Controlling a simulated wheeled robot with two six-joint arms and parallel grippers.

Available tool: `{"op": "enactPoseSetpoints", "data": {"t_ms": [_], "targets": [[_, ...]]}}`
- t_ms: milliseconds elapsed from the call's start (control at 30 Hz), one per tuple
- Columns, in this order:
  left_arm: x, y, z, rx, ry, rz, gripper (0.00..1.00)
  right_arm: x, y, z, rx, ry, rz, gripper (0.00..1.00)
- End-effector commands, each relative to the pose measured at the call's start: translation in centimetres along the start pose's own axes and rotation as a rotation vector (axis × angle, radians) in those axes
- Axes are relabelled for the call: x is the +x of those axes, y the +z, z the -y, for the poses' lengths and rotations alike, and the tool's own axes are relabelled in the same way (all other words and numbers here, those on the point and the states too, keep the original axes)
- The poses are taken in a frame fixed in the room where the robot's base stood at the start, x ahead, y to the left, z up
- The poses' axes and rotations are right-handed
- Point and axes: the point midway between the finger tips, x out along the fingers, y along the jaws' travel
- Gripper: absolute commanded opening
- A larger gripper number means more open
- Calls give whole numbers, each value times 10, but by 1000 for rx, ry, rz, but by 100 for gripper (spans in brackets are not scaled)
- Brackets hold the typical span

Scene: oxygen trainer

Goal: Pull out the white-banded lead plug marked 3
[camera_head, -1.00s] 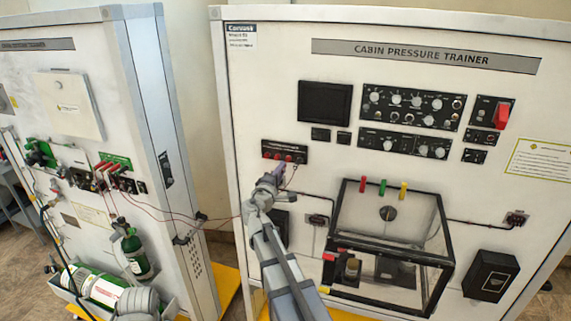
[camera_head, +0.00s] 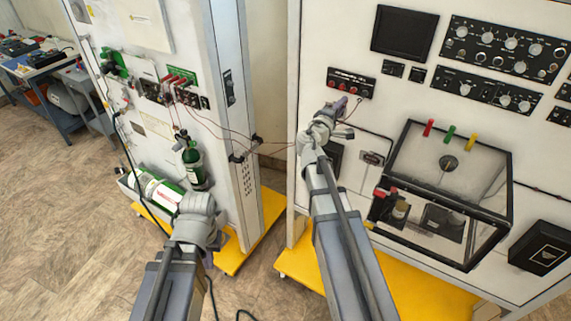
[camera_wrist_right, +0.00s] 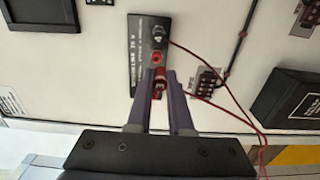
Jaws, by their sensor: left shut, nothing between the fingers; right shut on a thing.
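My right gripper (camera_head: 338,106) is at the small dark socket panel (camera_head: 351,83) on the cabin pressure trainer. In the right wrist view the purple fingers (camera_wrist_right: 159,78) are shut on a red lead plug (camera_wrist_right: 158,86), just below a red socket (camera_wrist_right: 157,58) of that panel. I cannot read a 3 or make out a white band on the plug, nor tell whether its tip is still in a socket. Red leads (camera_wrist_right: 218,73) run from the panel area to the right. My left gripper (camera_head: 197,203) is shut and empty, low in front of the left trainer; its fingertips are hardly visible.
Several red plugs sit in a green panel (camera_head: 181,77) on the left trainer (camera_head: 222,90). Red leads cross the gap between the trainers. Green bottles (camera_head: 193,165) stand and lie by the left trainer. A clear box (camera_head: 440,185) is right of my right arm.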

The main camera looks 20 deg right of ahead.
Motion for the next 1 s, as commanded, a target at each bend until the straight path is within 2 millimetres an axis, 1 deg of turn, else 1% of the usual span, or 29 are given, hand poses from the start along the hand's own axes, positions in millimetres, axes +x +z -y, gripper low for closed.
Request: {"op": "enactPoseSetpoints", "data": {"t_ms": [33, 167, 267, 500, 600, 733, 1000], "targets": [[11, -1, -1, 0, 0, 0, 0, 0, 0, 11, 0, 0, 0, 0], [36, -2, -3, 2, -1, 0, 0, 0, 0, 36, 0, 0, 0, 0], [62, -4, -6, 3, -1, -1, 0, 0, 0, 62, 0, 0, 0, 0], [131, -8, -12, 7, -2, -2, 0, 0, 0, 132, 0, 0, 0, 0], [151, -10, -14, 8, -3, -2, 0, 0, 0, 152, 0, 0, 0, 0], [161, -10, -15, 9, -3, -3, 0, 0, 0, 162, 0, 0, 0, 0], [158, -10, -14, 9, -3, -3, 0, 0, 0, 159, 0, 0, 0, 0]]}}
